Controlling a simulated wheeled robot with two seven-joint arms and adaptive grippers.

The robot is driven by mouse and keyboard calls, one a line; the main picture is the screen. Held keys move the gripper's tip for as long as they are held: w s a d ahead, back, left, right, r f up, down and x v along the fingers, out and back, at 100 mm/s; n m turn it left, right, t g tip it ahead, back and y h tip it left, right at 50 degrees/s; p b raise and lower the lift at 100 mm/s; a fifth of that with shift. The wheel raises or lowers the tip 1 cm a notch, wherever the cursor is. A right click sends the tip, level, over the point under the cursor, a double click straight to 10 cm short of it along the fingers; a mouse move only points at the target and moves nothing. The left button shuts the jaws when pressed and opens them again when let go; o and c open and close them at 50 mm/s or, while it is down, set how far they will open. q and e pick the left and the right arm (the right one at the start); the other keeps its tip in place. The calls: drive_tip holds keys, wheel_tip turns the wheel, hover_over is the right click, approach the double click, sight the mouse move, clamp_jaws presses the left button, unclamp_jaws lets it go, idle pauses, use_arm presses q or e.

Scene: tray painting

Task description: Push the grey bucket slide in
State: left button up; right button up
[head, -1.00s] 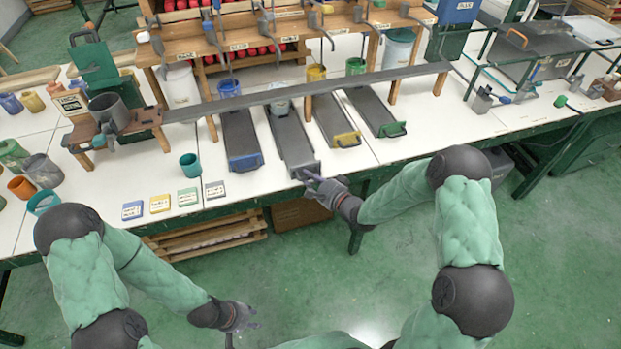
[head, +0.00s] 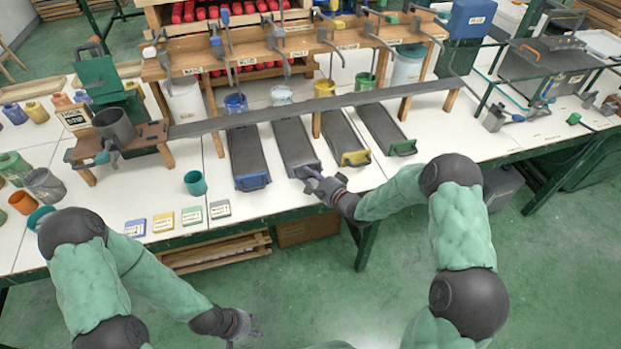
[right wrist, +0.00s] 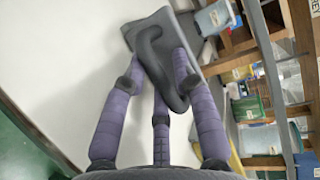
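The grey slide (head: 292,139) is a long dark grey tray on the white table, third from the right in a row of slides.
The blue slide (head: 246,153) lies left of the grey one; the yellow slide (head: 344,135) and green slide (head: 380,125) lie right. A long grey bar (head: 310,107) crosses above them. A teal cup (head: 195,183) and label cards (head: 191,215) stand at the front left.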

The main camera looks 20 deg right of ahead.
drive_tip(key=shift+o, duration=0.3)
drive_tip(key=v, duration=1.2)
idle(0.4)
